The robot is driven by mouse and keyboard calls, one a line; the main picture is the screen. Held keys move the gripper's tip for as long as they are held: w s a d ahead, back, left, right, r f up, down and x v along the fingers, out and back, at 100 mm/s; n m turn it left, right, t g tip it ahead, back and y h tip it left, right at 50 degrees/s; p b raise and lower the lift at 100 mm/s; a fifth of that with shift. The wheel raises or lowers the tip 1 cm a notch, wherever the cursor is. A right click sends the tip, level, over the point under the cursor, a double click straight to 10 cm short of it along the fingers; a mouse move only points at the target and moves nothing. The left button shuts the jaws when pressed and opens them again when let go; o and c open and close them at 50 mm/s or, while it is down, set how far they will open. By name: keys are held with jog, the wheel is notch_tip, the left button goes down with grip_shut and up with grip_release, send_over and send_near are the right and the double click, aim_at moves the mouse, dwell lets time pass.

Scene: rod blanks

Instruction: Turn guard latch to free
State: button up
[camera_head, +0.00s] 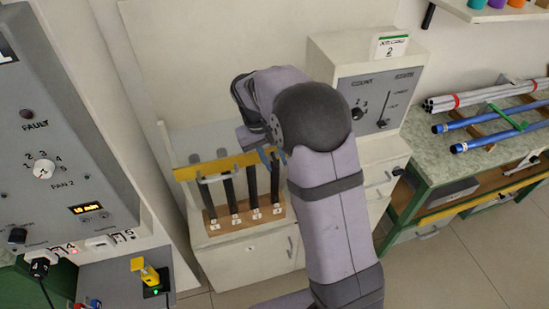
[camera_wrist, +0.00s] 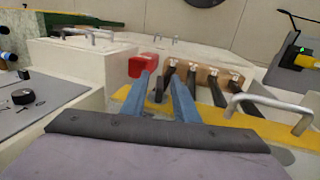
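My gripper (camera_wrist: 162,80) shows in the wrist view as two blue fingers standing apart, with a dark upright piece between them in the picture; I cannot tell whether they touch it. A red block (camera_wrist: 142,65), which looks like the guard latch, is at the tip of the left finger and partly behind it. It is hidden behind my arm in the head view. The guard is a clear panel with a yellow bar (camera_head: 212,165) and a metal handle (camera_head: 217,177). The bar (camera_wrist: 258,125) and handle (camera_wrist: 270,105) also show in the wrist view, right of the fingers.
Several dark rods stand in a numbered wooden rack (camera_head: 245,219) behind the guard. A control box (camera_head: 372,84) with a knob and a slider stands to the right. A grey panel (camera_head: 65,120) is at the left. A bench (camera_head: 470,160) with pipes is at the right.

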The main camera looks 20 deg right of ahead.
grip_shut()
jog(key=shift+d+r+y+p, duration=0.15)
jog(key=shift+y+p, duration=0.45)
jog(key=shift+y, duration=0.1)
jog(key=shift+y+p, duration=0.35)
jog(key=shift+y, duration=0.45)
grip_release()
